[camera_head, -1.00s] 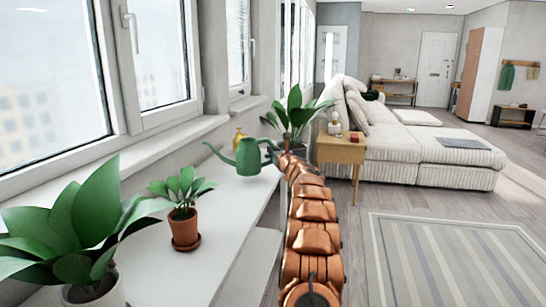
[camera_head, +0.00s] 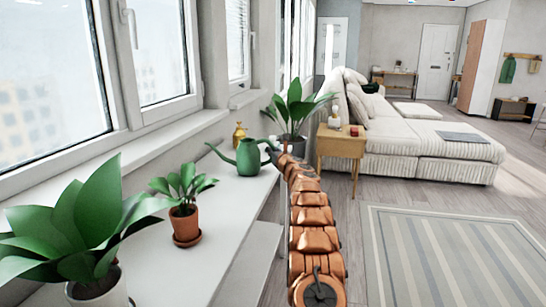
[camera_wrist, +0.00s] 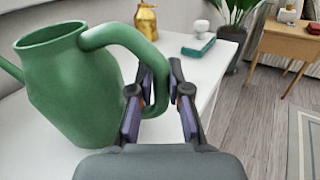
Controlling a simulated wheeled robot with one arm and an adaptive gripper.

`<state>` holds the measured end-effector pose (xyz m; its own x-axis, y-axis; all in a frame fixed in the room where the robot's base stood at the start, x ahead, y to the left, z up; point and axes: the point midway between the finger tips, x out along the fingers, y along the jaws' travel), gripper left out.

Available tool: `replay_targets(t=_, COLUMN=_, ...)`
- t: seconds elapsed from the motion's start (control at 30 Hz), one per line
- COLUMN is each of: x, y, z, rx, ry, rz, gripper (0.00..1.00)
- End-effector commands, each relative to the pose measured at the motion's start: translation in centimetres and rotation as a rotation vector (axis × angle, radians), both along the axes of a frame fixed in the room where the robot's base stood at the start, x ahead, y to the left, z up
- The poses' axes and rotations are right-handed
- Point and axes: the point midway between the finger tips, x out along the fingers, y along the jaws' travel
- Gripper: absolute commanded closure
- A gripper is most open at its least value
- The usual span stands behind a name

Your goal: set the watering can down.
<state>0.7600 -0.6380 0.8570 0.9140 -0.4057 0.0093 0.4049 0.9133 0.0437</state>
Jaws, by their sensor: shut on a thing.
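The green watering can (camera_head: 247,158) is upright at the far part of the white shelf (camera_head: 215,213) under the windows. In the wrist view the can (camera_wrist: 65,88) fills the left side, its spout cut off by the left edge. My gripper (camera_wrist: 160,85) is shut on the can's handle, on the side away from the spout. The can's base is low over the shelf top; I cannot tell for sure whether it touches. In the head view my gripper (camera_head: 272,150) is small and partly hidden by my own arm.
A brass sprayer (camera_wrist: 146,20) and a teal object (camera_wrist: 198,46) stand behind the can. A small potted plant (camera_head: 184,205) and a large one (camera_head: 85,240) are nearer on the shelf. Another plant (camera_head: 296,108) and a wooden side table (camera_head: 342,146) are beyond. Shelf between can and small pot is clear.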

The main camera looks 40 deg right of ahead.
Motion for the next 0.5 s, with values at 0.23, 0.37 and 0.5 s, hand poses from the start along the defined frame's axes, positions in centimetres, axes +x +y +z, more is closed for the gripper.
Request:
replay_targets(t=0.23, x=-0.07, y=-0.06, z=-0.69, rx=-0.001, ry=-0.002, rz=-0.001, gripper=1.0)
replay_targets(t=0.37, x=-0.07, y=-0.05, z=-0.74, rx=-0.001, ry=-0.002, rz=-0.001, gripper=1.0)
replay_targets(t=0.5, x=-0.05, y=-0.03, z=-1.15, rx=-0.001, ry=-0.002, rz=-0.001, gripper=1.0)
